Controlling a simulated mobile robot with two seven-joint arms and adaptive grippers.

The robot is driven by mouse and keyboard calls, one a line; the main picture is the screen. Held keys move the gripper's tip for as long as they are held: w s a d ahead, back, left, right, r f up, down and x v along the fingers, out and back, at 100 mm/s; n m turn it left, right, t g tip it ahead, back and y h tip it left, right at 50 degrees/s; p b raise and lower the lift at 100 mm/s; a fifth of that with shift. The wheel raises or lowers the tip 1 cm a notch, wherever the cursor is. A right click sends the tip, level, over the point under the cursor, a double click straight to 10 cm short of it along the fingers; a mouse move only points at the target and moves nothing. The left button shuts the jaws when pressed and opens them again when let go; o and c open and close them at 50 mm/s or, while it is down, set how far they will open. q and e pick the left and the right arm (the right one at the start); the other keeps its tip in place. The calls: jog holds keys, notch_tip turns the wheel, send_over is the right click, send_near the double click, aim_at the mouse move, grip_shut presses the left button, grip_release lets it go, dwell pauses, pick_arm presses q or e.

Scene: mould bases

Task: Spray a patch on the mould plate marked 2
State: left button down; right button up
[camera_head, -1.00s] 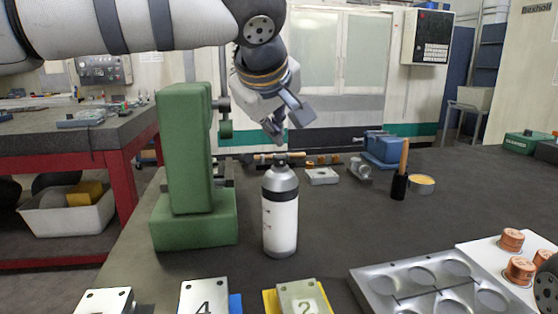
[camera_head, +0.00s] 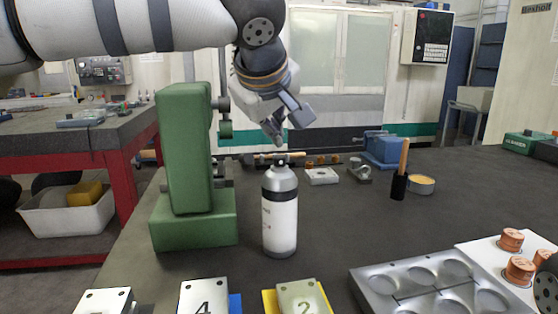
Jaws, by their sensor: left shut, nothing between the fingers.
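The mould plate marked 2 (camera_head: 303,297) lies at the bottom edge on a yellow base, its lower part cut off. The plate marked 4 (camera_head: 204,297) lies left of it on a blue base, and another plate (camera_head: 104,302) with a cut-off number is farther left. A white and grey spray bottle (camera_head: 280,220) with a dark band stands upright on the bench behind the plates. My left gripper (camera_head: 286,122) is above the bottle's top, shut and empty, seemingly apart from it.
A green press-like stand (camera_head: 186,150) rises just left of the bottle. A metal tray with round hollows (camera_head: 372,287) and copper pieces (camera_head: 511,240) are at the lower right. A brush (camera_head: 400,180) and a tin (camera_head: 421,184) stand behind.

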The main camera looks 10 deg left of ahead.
pick_arm(q)
jog(key=shift+f, duration=0.1)
dwell(0.3)
jog(key=shift+f, duration=0.35)
jog(key=shift+f, duration=0.45)
dwell(0.5)
jog(key=shift+r, duration=0.15)
notch_tip(320, 180, up, 8)
jog(key=shift+f, duration=0.25)
dwell(0.5)
dwell(0.4)
